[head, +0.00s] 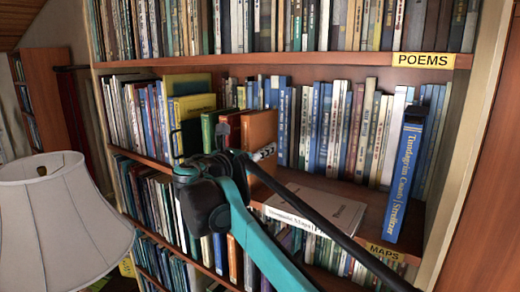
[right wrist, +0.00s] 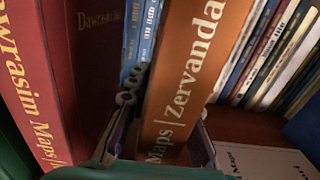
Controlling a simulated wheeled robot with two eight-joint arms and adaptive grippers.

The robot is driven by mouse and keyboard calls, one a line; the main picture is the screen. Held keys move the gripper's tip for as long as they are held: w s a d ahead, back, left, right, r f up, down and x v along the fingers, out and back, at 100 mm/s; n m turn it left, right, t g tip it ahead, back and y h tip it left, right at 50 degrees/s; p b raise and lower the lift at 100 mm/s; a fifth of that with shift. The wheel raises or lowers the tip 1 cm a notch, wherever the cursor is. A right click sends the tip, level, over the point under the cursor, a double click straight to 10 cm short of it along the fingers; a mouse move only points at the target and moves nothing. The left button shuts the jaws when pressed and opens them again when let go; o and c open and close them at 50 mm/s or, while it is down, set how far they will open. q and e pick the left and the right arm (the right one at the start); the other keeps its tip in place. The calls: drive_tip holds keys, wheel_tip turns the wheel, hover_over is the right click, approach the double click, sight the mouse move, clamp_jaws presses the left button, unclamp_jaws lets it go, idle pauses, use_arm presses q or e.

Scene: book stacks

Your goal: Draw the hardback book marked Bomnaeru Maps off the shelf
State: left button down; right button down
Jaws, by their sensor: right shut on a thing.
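My right gripper (head: 228,168) reaches in from the lower right and is at the lower spine of an orange hardback (head: 259,132). In the right wrist view the orange spine (right wrist: 185,75) reads "Maps | Zervanda", and the fingers (right wrist: 165,142) are shut on its two sides. A pale hardback (head: 318,208) lies flat on the shelf to the right; its spine print is too small to read surely, though "Maps" shows on it in the wrist view (right wrist: 262,160). I cannot make out Bomnaeru on any spine. My left gripper is not in view.
A red hardback (right wrist: 85,60) and green book (head: 209,128) stand left of the orange one. A blue hardback (head: 404,180) leans at the right near the MAPS label (head: 385,252). A lampshade (head: 60,215) stands at the left front. Packed rows fill the shelves.

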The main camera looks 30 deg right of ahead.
drive_tip(key=v, duration=1.7)
drive_tip(key=shift+p, duration=0.3)
drive_tip(key=shift+d+r, duration=0.1)
